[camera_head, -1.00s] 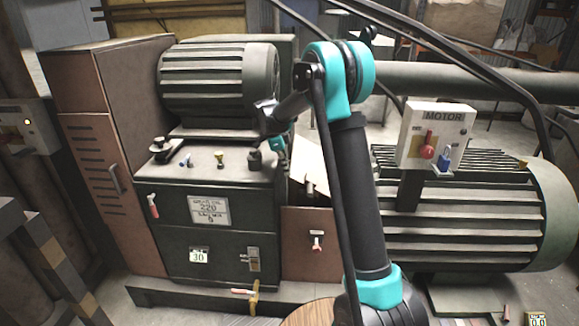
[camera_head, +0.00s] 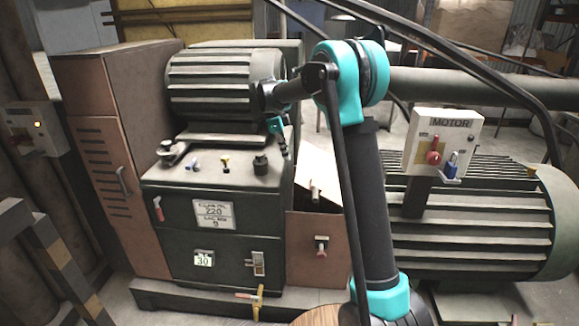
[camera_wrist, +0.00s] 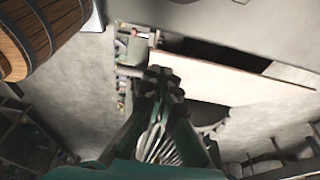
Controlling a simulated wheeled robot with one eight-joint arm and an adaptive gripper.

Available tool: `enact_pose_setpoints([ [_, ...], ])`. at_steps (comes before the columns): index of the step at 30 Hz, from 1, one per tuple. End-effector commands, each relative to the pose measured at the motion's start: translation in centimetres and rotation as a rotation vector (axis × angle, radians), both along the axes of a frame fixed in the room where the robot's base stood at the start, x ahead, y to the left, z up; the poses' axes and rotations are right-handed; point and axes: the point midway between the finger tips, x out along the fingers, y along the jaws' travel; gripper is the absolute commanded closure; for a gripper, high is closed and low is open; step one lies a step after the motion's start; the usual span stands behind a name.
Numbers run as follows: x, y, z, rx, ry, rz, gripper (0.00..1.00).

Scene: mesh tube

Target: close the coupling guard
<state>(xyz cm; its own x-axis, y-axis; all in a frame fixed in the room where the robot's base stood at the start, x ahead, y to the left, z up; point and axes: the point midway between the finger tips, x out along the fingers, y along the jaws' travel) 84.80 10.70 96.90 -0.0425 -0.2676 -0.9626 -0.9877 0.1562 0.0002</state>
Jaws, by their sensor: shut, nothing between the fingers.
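The coupling guard appears to be the brown box (camera_head: 318,250) between the gearbox and the motor, with its pale lid (camera_head: 322,170) standing tilted up above it. In the wrist view the lid shows as a long pale board (camera_wrist: 225,80) with a dark opening along its far side. My gripper (camera_head: 284,150) is between the gearbox and the lid in the head view, small and partly hidden by my arm. In the wrist view my gripper (camera_wrist: 165,74) is shut and empty, its fingertips near the lid's left end. I cannot tell whether they touch it.
The gearbox (camera_head: 225,225) with knobs on top stands left of the guard. A ribbed motor (camera_head: 480,225) and its switch box (camera_head: 440,140) stand right. A wooden barrel (camera_wrist: 40,35) is at the wrist view's upper left.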

Motion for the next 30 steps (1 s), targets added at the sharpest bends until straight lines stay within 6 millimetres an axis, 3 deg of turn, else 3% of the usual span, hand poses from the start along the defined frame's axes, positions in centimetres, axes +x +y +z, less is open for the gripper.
enact_pose_setpoints([
  [6, 0.1, 0.7, 2.4, 0.000, 0.000, 0.001, 1.00],
  [11, 0.2, 0.4, 2.4, 0.031, -0.008, 0.054, 1.00],
  [21, 0.4, -2.3, -0.6, 0.223, -0.175, 0.547, 1.00],
  [30, -0.3, -5.2, -1.0, 0.201, -0.446, 0.989, 1.00],
])
